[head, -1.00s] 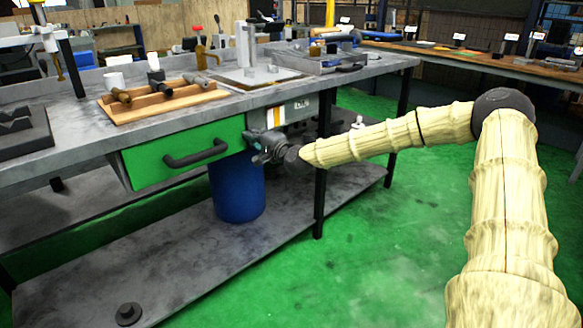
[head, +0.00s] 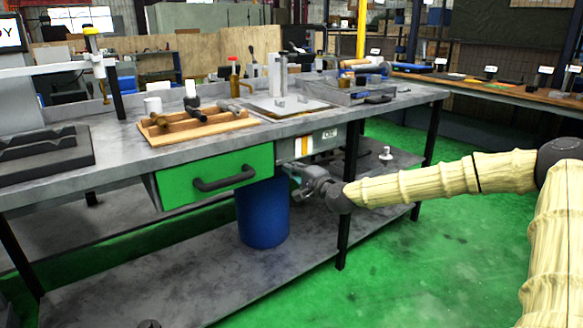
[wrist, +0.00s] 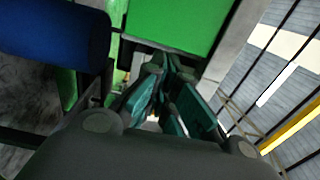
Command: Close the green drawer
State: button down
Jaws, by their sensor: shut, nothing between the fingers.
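The green drawer (head: 215,180) hangs under the workbench top in the head view. Its front stands out from the bench and a strip of its left side shows, so it looks partly open. A dark bar handle (head: 225,179) is on its front. My gripper (head: 287,172) is beside the right end of the drawer front, fingers pointing left, shut and empty. I cannot tell whether it touches the drawer. In the wrist view the shut fingers (wrist: 168,95) are in the middle, with a green panel (wrist: 180,18) beyond them.
A blue drum (head: 263,215) stands on the lower shelf beneath the drawer; it also shows in the wrist view (wrist: 55,45). A bench leg (head: 346,215) is near my wrist. The workbench top (head: 110,150) carries a wooden tool rack (head: 195,127). Green floor is open in front.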

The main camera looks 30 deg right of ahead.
jog(key=s+p, duration=0.2)
jog(key=s, duration=0.6)
jog(key=shift+f, duration=0.15)
jog(key=shift+d, duration=0.1)
jog(key=s+a+f+n+g+y, duration=0.1)
jog(key=s+a+f+n+g, duration=0.3)
jog(key=a+f, duration=0.65)
jog(key=s+a+f+n+g+y, duration=0.1)
jog(key=s+a+f+n+g, duration=0.2)
jog(key=s+a+f, duration=0.7)
jog(key=s+a+f+n+g+h, duration=0.1)
jog(key=s+a+f+n+g, duration=0.2)
jog(key=s+f, duration=0.65)
jog(key=s+a+f+n+g+h, duration=0.15)
jog(key=s+f+g, duration=0.25)
jog(key=s+f, duration=0.55)
jog(key=s+d+f+n+g+h, duration=0.1)
jog(key=s+f+n+g, duration=0.15)
jog(key=s, duration=0.45)
jog(key=s+d+f+n+g+h, duration=0.1)
jog(key=s+f+n, duration=0.15)
jog(key=s, duration=0.45)
notch_tip(320, 180, up, 23)
jog(key=p, duration=2.4)
jog(key=shift+w, duration=0.15)
